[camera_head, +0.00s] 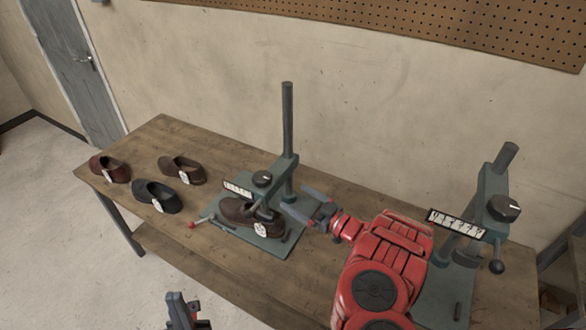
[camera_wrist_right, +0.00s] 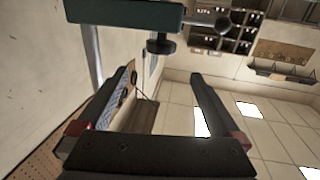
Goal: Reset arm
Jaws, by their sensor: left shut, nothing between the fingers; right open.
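My right gripper (camera_head: 304,202) is open, its two fingers pointing left beside the post of the left green machine (camera_head: 287,140). No object shows between its fingers in the right wrist view (camera_wrist_right: 163,75). I cannot tell whether a finger touches the machine. A brown shoe (camera_head: 238,212) with a white round label sits on that machine's base, under its head. A lever with a red knob (camera_head: 191,225) sticks out at the base's left. My left gripper (camera_head: 180,310) is shut and empty at the bottom edge, in front of the table.
The wooden table (camera_head: 140,150) holds a dark red shoe (camera_head: 112,169), a brown shoe (camera_head: 183,169) and a black shoe (camera_head: 158,195) at left. The wall is close behind.

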